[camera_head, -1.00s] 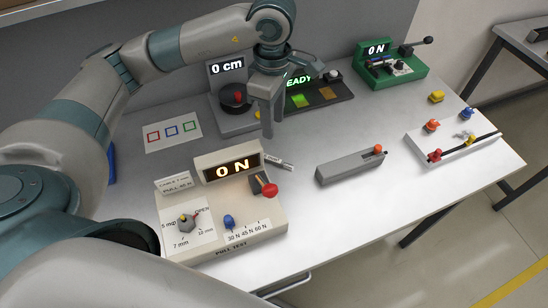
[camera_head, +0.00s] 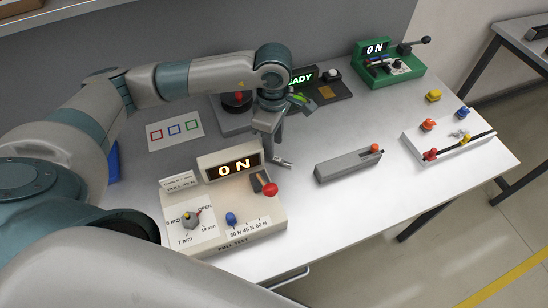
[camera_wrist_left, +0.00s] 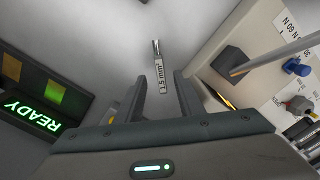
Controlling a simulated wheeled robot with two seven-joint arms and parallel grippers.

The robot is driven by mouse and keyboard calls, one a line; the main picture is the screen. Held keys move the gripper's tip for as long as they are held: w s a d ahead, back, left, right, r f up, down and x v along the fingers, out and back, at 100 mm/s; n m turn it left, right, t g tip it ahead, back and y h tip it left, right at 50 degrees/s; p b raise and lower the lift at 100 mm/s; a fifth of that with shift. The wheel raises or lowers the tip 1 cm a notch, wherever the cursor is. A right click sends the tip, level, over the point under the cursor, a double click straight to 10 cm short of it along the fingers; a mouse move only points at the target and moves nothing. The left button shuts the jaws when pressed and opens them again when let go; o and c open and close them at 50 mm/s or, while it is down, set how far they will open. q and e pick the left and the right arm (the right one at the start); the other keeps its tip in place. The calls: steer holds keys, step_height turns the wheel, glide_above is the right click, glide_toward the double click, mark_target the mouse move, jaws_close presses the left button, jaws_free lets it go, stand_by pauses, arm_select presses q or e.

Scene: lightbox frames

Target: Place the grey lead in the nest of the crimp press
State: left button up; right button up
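The grey lead (camera_head: 283,163), a short piece with a white tag, lies on the table just behind the beige pull tester. In the left wrist view the lead (camera_wrist_left: 158,68) shows its "1.5 mm²" tag and a metal end, lying ahead of and between the fingers. My left gripper (camera_head: 272,155) is low over the table at the lead; its fingers (camera_wrist_left: 160,88) are apart in the wrist view. My right gripper is out of view.
The pull tester (camera_head: 245,208) with its red-knobbed lever stands close in front of the left gripper. A READY panel (camera_head: 335,88) is behind it. A grey block (camera_head: 347,166) and a white tray (camera_head: 460,148) with coloured parts are to the right. Clear table lies between.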

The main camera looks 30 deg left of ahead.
mark_target(276, 159)
arm_select(q)
steer(key=shift+d+f+p, duration=0.15)
steer(key=shift+f+p, duration=0.35)
steer(key=shift+p, duration=0.05)
steer(key=f+p, duration=0.1)
steer(key=f, duration=0.2)
steer(key=shift+d+p, duration=0.2)
steer(key=shift+p, duration=0.1)
steer(key=shift+f, duration=0.55)
jaws_close()
